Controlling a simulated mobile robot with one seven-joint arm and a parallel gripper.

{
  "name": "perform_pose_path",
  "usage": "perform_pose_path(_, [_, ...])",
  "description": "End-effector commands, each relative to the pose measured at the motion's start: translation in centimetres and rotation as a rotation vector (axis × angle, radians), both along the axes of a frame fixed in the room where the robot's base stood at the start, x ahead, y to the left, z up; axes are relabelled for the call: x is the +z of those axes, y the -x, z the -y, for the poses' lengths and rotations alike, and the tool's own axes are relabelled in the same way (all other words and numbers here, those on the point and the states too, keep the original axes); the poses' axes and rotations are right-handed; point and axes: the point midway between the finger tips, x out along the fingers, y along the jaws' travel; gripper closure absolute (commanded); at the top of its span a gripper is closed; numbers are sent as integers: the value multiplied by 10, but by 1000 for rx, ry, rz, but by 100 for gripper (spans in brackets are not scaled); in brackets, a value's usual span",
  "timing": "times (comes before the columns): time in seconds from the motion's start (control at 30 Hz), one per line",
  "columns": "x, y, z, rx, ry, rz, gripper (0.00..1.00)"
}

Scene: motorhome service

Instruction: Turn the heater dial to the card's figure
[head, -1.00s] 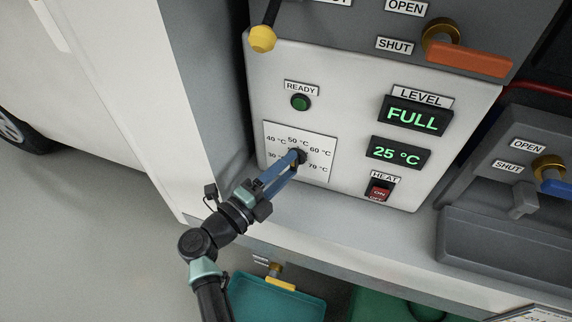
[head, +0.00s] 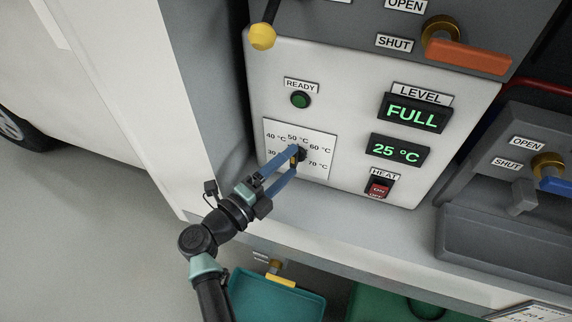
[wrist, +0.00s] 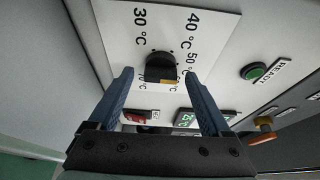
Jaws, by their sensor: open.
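The heater dial (head: 301,153) is a dark round knob on a white plate (head: 318,175) marked 30 to 70 °C. In the wrist view, the dial (wrist: 160,66) has a yellow-orange mark on its near side, toward the lower right; the exact figure it points at is unclear. My gripper (head: 290,158) is open, its blue fingers spread on both sides of the dial with gaps in the wrist view. The lower labels are partly hidden behind the dial. A card (head: 522,312) at the lower right is cut off, and its temperature figure cannot be read.
The display (head: 398,150) reads 25 °C, above a red HEAT switch (head: 379,188) showing ON. The green READY button (head: 300,100) is above the dial plate. A yellow-ended lever (head: 262,37) hangs above, and an orange valve handle (head: 468,57) is at the upper right.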

Motion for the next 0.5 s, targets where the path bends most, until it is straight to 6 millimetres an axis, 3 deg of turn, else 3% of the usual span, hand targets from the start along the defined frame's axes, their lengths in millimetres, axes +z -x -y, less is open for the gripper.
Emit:
perform_pose_path(0.17, [1,8,-9,3,0,0,18])
perform_pose_path(0.5, [2,63,-55,6,1,-1,18])
